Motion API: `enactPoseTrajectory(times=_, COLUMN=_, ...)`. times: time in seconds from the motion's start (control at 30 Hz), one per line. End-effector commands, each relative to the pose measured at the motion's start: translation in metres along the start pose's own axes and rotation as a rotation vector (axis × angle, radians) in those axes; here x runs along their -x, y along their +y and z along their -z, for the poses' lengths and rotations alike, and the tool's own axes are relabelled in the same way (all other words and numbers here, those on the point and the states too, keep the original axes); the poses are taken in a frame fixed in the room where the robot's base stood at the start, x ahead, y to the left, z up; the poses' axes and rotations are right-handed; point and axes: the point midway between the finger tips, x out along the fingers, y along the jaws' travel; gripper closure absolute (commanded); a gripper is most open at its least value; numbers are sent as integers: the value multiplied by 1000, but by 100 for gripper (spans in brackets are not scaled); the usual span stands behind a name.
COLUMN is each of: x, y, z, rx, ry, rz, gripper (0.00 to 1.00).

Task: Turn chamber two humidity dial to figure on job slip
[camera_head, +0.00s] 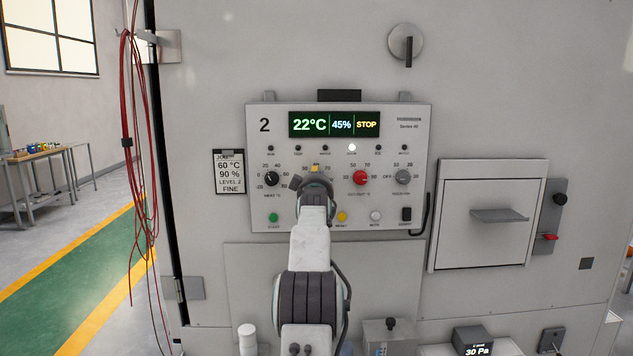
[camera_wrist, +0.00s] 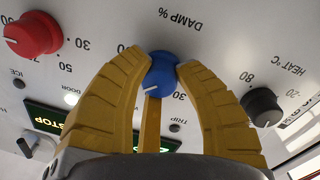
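The blue knob (camera_wrist: 162,75) under the label DAMP % is the humidity dial. In the head view my gripper (camera_head: 314,172) hides the knob. The job slip (camera_head: 230,172) left of the panel reads 60 °C, 90 %, LEVEL 2, FINE. The display (camera_head: 334,124) on the panel (camera_head: 415,150) marked 2 shows 22°C, 45% and STOP.
A black heat dial (camera_head: 271,179) and a red dial (camera_head: 360,178) flank the humidity dial closely. A grey dial (camera_head: 403,177) is farther right. Several buttons line the panel's bottom. Red cables (camera_head: 138,140) hang at left; a hatch (camera_head: 488,213) is at right.

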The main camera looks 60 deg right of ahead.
Motion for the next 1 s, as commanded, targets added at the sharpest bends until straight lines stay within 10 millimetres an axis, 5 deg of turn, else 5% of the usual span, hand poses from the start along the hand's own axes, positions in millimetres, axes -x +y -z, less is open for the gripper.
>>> enactPoseTrajectory(times=0.2, x=0, y=-1, z=1, rx=0, ry=1, rz=1, gripper=100)
enactPoseTrajectory(times=1.0, x=0, y=-1, z=3, rx=-405, ry=-18, rz=10, gripper=100)
